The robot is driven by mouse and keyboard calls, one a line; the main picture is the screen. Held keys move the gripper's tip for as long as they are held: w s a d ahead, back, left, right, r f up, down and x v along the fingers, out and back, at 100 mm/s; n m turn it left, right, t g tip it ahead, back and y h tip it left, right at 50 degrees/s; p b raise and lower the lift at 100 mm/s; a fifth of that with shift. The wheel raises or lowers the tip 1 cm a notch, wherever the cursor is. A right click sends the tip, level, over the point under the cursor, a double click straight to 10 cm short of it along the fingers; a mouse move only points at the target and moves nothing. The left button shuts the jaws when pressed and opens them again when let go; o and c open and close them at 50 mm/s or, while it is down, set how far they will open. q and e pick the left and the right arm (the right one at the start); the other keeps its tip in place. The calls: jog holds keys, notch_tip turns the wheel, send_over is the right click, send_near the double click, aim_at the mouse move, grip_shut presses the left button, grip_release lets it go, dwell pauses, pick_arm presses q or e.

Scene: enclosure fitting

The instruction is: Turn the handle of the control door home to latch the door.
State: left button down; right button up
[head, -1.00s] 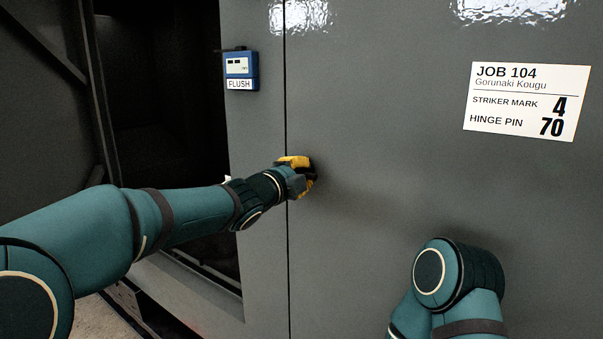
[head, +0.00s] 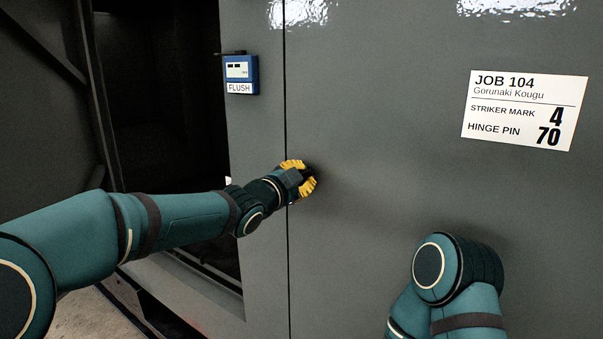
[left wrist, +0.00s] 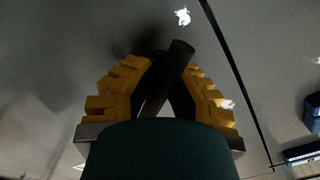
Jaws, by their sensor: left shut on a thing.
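The grey control door (head: 400,200) fills the right of the head view, its edge meeting the frame at a thin dark vertical seam. My left gripper (head: 308,180) is at the door just right of that seam, its yellow fingers on the handle. In the left wrist view the black handle (left wrist: 178,62) runs slantwise between the yellow fingers of the left gripper (left wrist: 168,85), which are shut on it. In the head view the handle is mostly hidden by the gripper. My right arm shows at the lower right; its gripper is out of view.
A blue gauge box (head: 240,74) marked FLUSH sits on the frame left of the seam. A job label (head: 525,110) reads striker mark 4 and hinge pin 70. A dark open bay (head: 165,110) lies at the left.

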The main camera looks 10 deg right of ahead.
pick_arm(q)
jog(key=n+p, duration=0.1)
jog(key=n, duration=0.5)
jog(key=shift+n, duration=0.3)
jog(key=n, duration=0.4)
jog(key=shift+f+n, duration=0.1)
jog(key=shift+n, duration=0.3)
jog(key=c, duration=0.8)
grip_release()
jog(key=shift+c, duration=0.2)
jog(key=v, duration=1.2)
